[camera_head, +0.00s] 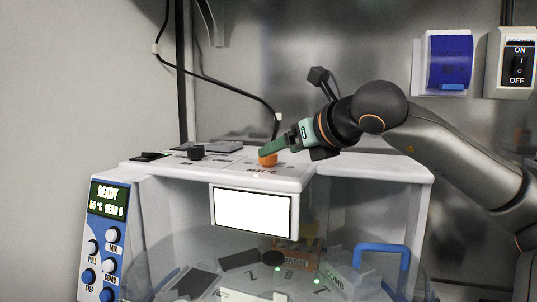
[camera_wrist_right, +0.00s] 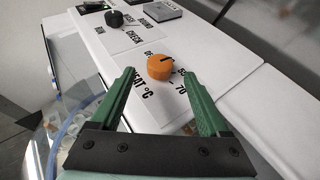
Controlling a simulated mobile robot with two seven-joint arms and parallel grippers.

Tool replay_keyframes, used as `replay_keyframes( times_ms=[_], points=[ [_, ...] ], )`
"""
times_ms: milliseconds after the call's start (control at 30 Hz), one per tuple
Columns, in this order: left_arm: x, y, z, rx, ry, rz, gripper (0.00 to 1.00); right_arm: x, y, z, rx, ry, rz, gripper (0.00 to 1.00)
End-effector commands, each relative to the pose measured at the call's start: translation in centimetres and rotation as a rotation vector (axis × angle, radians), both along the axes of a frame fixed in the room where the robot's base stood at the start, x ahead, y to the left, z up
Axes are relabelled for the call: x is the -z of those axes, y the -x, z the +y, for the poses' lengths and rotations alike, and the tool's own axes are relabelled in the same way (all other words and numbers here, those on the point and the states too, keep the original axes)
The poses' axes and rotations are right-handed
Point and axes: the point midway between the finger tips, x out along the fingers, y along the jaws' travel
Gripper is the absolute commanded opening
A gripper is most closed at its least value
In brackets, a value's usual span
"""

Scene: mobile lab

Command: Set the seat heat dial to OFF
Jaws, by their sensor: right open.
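The seat heat dial is an orange round knob (camera_wrist_right: 160,67) on the white top panel. It also shows in the head view (camera_head: 267,159), partly behind my right gripper. Its black mark points to the upper right in the wrist view. Printed around it are a partly hidden "OF…" label, "50", "70" and "HEAT °C". My right gripper (camera_wrist_right: 159,75) has green fingers spread open, one on each side of the dial. I cannot tell whether either finger touches it. In the head view the right gripper (camera_head: 272,148) comes in from the right. My left gripper is not in view.
A black knob (camera_wrist_right: 115,19) with "RUN", "CHECK" and "ROUND" labels stands beyond the dial. A blue control panel (camera_head: 107,240) with a "READY" display is at the left. A wall switch (camera_head: 518,66) marked ON/OFF is at the upper right.

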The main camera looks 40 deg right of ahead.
Motion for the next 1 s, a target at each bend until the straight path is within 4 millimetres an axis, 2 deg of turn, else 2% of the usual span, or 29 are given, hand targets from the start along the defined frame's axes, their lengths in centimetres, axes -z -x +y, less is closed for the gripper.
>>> replay_keyframes(
  times_ms=[200,400,833,1000],
  points=[
    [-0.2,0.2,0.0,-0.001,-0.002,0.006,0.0,1.4,-3.3,-0.6,0.001,0.001,0.005,0.79],
    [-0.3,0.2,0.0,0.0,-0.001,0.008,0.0,2.1,-5.1,-1.0,0.001,0.0,0.001,0.79],
    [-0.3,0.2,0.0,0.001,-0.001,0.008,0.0,2.4,-5.7,-1.1,0.0,-0.001,-0.001,0.79],
    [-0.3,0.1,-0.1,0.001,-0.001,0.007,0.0,2.4,-5.7,-1.0,0.0,-0.001,-0.001,0.6]
  ],
)
